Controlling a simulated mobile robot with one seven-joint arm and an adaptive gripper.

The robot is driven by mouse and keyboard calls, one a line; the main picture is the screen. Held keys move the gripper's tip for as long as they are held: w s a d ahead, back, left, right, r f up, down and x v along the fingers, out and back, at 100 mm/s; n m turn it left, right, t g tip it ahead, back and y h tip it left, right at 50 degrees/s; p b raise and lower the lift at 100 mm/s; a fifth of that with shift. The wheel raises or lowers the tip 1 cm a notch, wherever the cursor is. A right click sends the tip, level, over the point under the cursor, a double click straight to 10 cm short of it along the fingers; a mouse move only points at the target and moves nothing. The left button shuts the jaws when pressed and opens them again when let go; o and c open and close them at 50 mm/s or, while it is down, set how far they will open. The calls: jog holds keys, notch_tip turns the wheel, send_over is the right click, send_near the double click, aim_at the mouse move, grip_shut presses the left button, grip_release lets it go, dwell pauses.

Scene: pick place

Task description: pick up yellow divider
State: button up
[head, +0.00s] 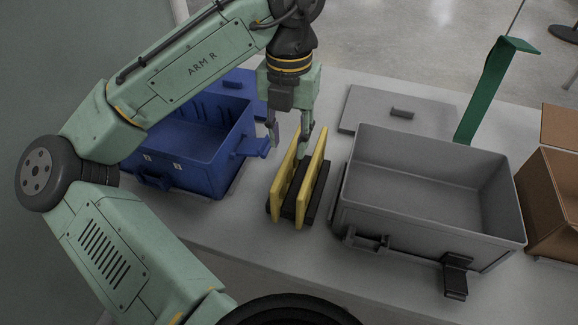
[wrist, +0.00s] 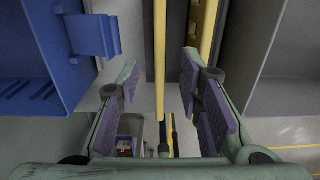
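Two upright yellow dividers stand side by side in a black holder (head: 289,208) on the table: a left yellow divider (head: 283,180) and a right yellow divider (head: 313,182). My gripper (head: 289,138) is open above their far end. In the wrist view the left yellow divider (wrist: 160,60) runs between the two spread fingers of my gripper (wrist: 160,62), with a gap on both sides. The right yellow divider (wrist: 208,30) is outside the right finger, which partly hides it. Whether the fingertips are below the left divider's top edge is hard to tell.
A blue bin (head: 205,168) is close on the left and an open grey bin (head: 435,228) close on the right. A grey lid (head: 365,105) lies behind. A green upright bracket (head: 485,90) and a cardboard box (head: 555,200) are farther right.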

aim_at(289, 153)
notch_tip(289, 153, down, 6)
jog(key=shift+w+r, duration=0.1)
jog(key=shift+r, duration=0.05)
jog(key=shift+c, duration=0.2)
grip_shut()
dwell(0.5)
